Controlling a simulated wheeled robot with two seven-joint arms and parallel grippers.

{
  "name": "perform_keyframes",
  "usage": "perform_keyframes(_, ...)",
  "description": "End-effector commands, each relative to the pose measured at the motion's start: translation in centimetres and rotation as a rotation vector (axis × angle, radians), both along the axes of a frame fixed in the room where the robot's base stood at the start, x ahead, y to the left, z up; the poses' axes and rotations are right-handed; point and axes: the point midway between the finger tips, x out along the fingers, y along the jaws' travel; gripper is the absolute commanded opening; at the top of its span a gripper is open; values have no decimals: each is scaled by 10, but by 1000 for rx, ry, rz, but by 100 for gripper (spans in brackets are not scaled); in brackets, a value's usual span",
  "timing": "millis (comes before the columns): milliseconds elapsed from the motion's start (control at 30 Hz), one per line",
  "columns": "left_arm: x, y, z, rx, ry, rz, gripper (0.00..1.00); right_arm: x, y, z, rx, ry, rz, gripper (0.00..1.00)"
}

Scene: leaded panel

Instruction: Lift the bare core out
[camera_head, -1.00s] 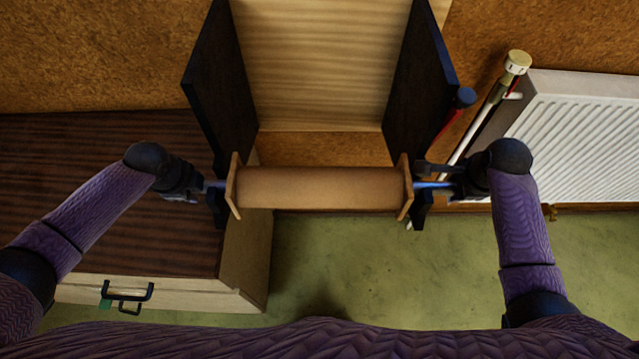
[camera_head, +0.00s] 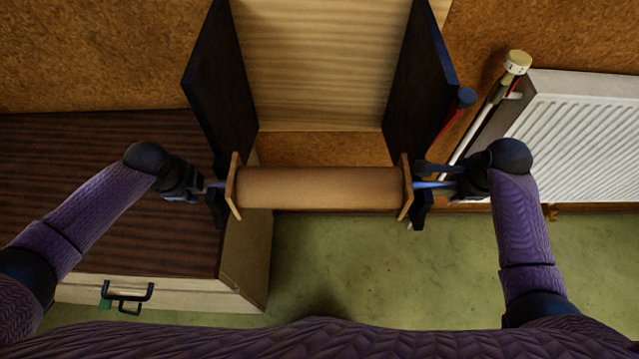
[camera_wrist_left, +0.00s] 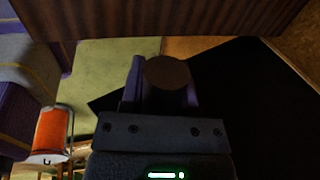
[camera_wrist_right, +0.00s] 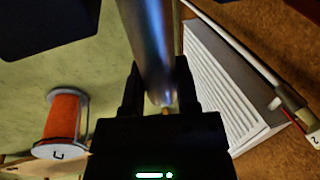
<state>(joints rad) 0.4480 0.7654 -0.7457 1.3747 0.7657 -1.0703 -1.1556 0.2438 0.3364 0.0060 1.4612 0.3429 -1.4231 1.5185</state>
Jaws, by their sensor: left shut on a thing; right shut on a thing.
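The bare core (camera_head: 319,187), a brown cylinder with a thin square plate at each end, lies level between two black upright side panels. A metal bar shows at its right end in the head view (camera_head: 430,184) and as a shiny rod in the right wrist view (camera_wrist_right: 147,45). My left gripper (camera_head: 204,187) is shut on the bar's left end, whose round brown face shows between the fingers in the left wrist view (camera_wrist_left: 167,78). My right gripper (camera_head: 440,184) is shut on the bar's right end. How the bar rests at the panels is hidden.
The black panels (camera_head: 222,90) (camera_head: 418,85) flank a pale wooden board (camera_head: 320,60). A dark-topped cabinet (camera_head: 90,190) stands left and a white radiator (camera_head: 580,135) right. An orange spool (camera_wrist_left: 52,128) shows in both wrist views. The green floor (camera_head: 400,270) in front is clear.

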Motion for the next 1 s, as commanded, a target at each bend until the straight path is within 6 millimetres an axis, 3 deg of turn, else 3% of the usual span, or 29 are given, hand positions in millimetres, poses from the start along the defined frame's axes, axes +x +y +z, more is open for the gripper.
perform_keyframes(567, 1, 0, 4, 1, -3, 0, 0, 1, 0, 4, -1, -3, 0, 0)
perform_keyframes(900, 2, 0, 53, 1, -12, 0, 0, 2, 0, 53, -1, -12, 0, 0)
perform_keyframes(1000, 2, 0, 58, 1, -13, 0, 0, 2, 0, 58, -1, -13, 0, 0)
